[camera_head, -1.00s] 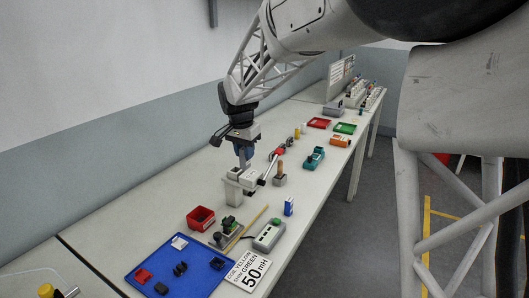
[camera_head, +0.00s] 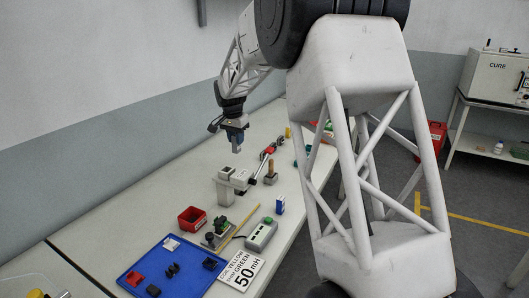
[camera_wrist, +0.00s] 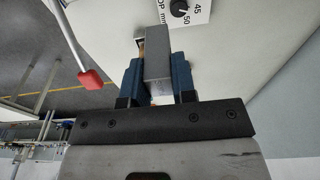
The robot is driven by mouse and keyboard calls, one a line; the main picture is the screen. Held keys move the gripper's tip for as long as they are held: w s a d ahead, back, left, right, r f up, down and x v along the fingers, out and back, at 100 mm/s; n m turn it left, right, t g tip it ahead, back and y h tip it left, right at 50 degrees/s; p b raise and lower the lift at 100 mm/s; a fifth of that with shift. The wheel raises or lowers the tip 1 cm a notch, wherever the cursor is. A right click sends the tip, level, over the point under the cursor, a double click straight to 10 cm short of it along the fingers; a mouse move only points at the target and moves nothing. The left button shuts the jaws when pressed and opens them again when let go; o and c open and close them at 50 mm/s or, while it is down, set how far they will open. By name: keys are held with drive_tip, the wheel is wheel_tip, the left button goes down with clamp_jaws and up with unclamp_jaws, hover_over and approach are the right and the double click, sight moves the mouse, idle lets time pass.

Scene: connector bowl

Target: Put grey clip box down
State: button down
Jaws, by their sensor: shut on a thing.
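My gripper (camera_head: 237,146) hangs in the air above the pale grey lever device (camera_head: 226,188) on the table, with a gap between them. In the wrist view, the two blue fingers of my gripper (camera_wrist: 158,82) are closed on the grey clip box (camera_wrist: 157,58), a plain grey block that sticks out past the fingertips. In the head view the box is too small to make out from the fingers. The device's lever runs up to the right, and a red knob (camera_wrist: 91,79) shows left of the fingers in the wrist view.
A blue tray (camera_head: 190,284) with small dark and red parts lies in front, with a red bin (camera_head: 192,219) behind it. Bare table lies left of the device.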

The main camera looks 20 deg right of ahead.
drive_tip(key=w+d+f, duration=0.3)
drive_tip(key=w+f, duration=0.2)
drive_tip(key=w, duration=0.4)
drive_tip(key=w+d+f, duration=0.3)
drive_tip(key=w+f, duration=0.2)
drive_tip(key=w, duration=0.3)
drive_tip(key=shift+w+d, duration=0.25)
drive_tip(key=shift+w, duration=0.15)
wheel_tip(320, 180, down, 6)
drive_tip(key=shift+f, duration=0.2)
drive_tip(key=shift+f, duration=1.75)
drive_tip(key=shift+f, duration=0.15)
drive_tip(key=c, duration=0.9)
unclamp_jaws()
